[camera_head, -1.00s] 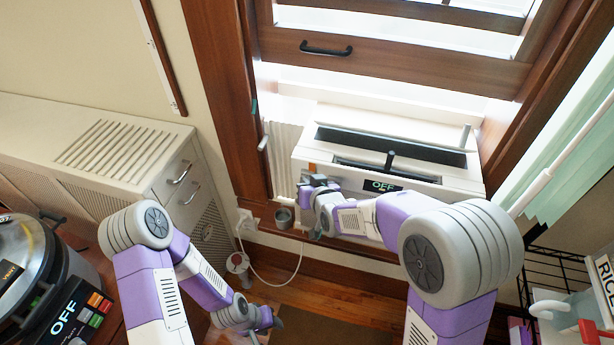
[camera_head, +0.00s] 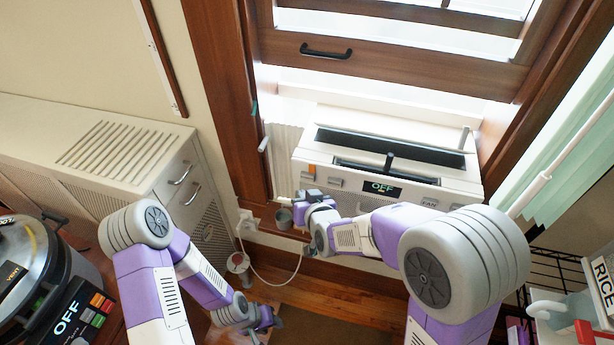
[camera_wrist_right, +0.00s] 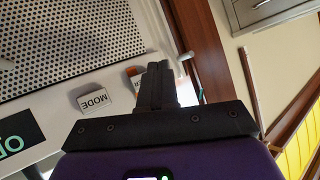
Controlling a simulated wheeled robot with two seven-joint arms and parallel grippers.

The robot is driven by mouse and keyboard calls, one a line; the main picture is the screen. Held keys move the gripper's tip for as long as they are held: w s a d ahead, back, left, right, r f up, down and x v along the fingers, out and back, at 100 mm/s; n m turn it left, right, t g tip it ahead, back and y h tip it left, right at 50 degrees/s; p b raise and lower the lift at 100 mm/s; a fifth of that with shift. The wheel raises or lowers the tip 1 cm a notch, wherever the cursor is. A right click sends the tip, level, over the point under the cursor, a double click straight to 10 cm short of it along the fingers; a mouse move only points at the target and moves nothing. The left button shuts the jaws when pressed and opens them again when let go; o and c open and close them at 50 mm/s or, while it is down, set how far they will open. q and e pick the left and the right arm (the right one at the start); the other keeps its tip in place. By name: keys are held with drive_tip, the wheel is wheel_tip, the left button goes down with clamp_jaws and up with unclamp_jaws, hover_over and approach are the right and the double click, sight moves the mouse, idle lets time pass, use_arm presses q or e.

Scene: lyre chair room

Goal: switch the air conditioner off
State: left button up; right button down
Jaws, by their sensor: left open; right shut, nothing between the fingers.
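In the right wrist view the grey button reads MODE (camera_wrist_right: 93,101), and part of the orange button (camera_wrist_right: 135,74) shows beside my fingers. My right gripper (camera_head: 304,197) is shut and empty, just below the orange button in the head view; it also shows in the wrist view (camera_wrist_right: 158,75). My left gripper (camera_head: 268,328) is open and empty, low over the floor.
A pale cabinet (camera_head: 110,110) stands at the left, with a cooker (camera_head: 30,250) in front of it. A small grey cup (camera_head: 284,217) is by the sill, close to my right gripper. A white cord (camera_head: 270,281) hangs below. A wire rack (camera_head: 555,262) stands at the right.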

drive_tip(key=shift+s+a, duration=0.2)
drive_tip(key=shift+s, duration=0.4)
drive_tip(key=shift+s+a, duration=0.15)
drive_tip(key=shift+s, duration=0.4)
drive_tip(key=s+d+f+m+g+h, duration=0.1)
drive_tip(key=s+d+f+g, duration=0.25)
drive_tip(key=f, duration=0.55)
drive_tip(key=s+d+f+g+h, duration=0.1)
drive_tip(key=s+d+f+g, duration=0.15)
drive_tip(key=d+f, duration=0.45)
drive_tip(key=s+a+f+m+g+y, duration=0.1)
drive_tip(key=s+f+g, duration=0.4)
drive_tip(key=s+f, duration=0.8)
drive_tip(key=shift+s+f+m+y, duration=0.3)
drive_tip(key=shift+s+m+y, duration=0.2)
drive_tip(key=shift+s+m, duration=0.4)
